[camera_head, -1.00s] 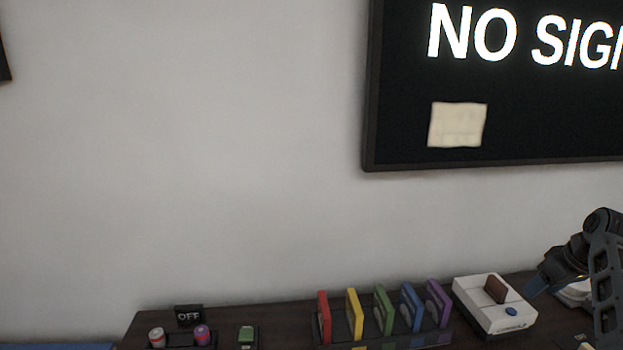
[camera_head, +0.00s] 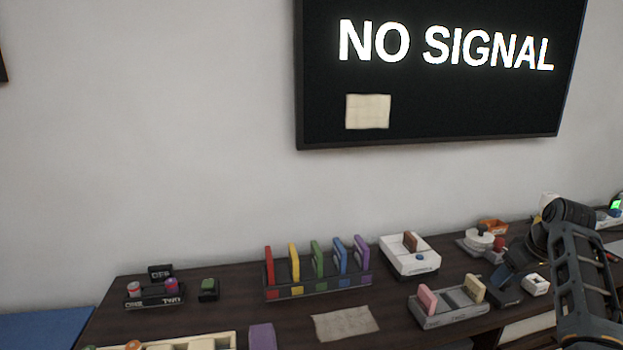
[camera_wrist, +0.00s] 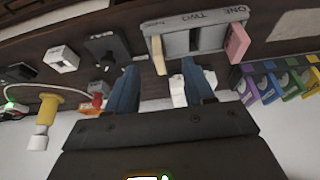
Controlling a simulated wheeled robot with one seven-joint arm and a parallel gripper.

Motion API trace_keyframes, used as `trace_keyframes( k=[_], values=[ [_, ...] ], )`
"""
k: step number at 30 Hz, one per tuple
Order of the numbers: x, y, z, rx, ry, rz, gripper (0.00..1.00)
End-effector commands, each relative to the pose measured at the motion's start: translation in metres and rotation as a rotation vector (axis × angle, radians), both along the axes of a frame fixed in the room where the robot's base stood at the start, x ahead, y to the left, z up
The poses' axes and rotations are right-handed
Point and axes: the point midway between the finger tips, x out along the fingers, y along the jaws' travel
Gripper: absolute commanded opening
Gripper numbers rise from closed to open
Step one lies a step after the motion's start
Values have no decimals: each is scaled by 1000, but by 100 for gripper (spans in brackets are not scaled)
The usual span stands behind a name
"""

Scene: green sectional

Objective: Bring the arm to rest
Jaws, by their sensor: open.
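My arm shows at the right edge of the head view, over the right part of the dark desk (camera_head: 220,320). My gripper (camera_head: 512,282) points down and left there, near the right end of a grey tray (camera_head: 450,318) with a pink and a tan cartridge. In the wrist view my gripper (camera_wrist: 163,80) has its two blue fingers well apart. I see nothing held between them; a white item shows behind the gap. How far the fingertips are from the desk things I cannot tell.
A rack of coloured cartridges (camera_head: 318,288), a white console (camera_head: 410,262) and a purple cartridge (camera_head: 262,337) are on the desk. A wall screen (camera_head: 440,110) reads NO SIGNAL. A paper sheet (camera_head: 345,323) lies near the middle.

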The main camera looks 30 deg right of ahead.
Motion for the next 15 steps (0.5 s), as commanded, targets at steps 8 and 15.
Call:
trace_keyframes(
  k=[8,15],
  values=[
    [3,18,-21,-13,-12,-4,53],
    [5,45,-49,-38,-35,-9,53]
  ],
)
